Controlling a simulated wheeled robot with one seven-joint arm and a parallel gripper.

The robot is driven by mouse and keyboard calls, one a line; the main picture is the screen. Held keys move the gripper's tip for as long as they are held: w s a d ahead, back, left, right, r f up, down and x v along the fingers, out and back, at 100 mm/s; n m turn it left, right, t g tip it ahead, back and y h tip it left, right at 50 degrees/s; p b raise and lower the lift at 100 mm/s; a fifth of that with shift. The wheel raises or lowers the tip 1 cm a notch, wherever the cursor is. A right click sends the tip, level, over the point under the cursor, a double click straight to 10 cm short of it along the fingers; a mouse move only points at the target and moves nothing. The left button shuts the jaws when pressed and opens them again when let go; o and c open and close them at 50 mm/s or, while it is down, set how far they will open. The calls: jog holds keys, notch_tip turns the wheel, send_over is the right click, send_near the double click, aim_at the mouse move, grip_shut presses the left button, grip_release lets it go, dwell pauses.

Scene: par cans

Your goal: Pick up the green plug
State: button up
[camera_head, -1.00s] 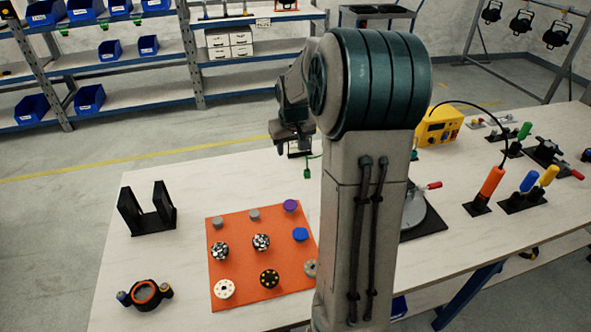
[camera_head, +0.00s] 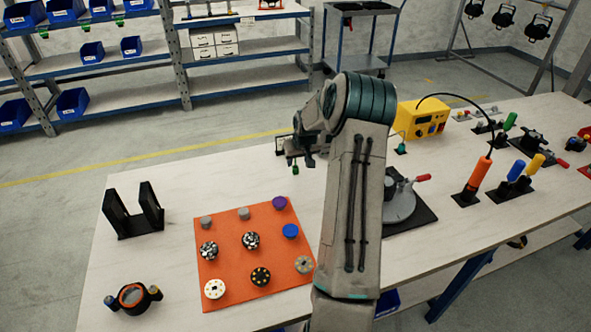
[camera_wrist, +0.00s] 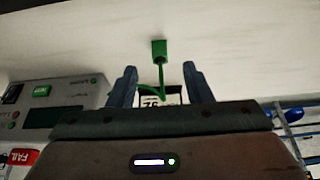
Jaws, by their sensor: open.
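The green plug (camera_wrist: 159,48) shows in the wrist view just ahead of the fingertips, near the middle of the gap. Its thin green lead runs back between the fingers. In the head view the green plug (camera_head: 295,169) is a small green spot at the lower end of my gripper (camera_head: 293,160), over the far part of the table. My gripper (camera_wrist: 159,69) is open, with one finger on each side of the lead. I cannot tell whether anything touches the plug.
An orange mat (camera_head: 235,270) with several round knobs lies nearer on the pale table (camera_head: 170,270). A black two-walled stand (camera_head: 135,210) is to the left. A yellow box (camera_head: 420,119) and an orange-handled tool (camera_head: 475,178) are right of my arm.

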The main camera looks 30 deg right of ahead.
aim_at(296, 167)
jog(key=shift+w+p+x, duration=0.2)
jog(key=shift+p+x, duration=0.15)
jog(key=shift+x, duration=0.75)
jog(key=shift+w+p+x, duration=0.15)
jog(key=shift+p+x, duration=0.2)
jog(key=shift+x, duration=0.8)
jog(key=shift+w+d+f, duration=0.15)
jog(key=shift+w+f, duration=0.1)
jog(key=shift+f, duration=0.2)
grip_shut()
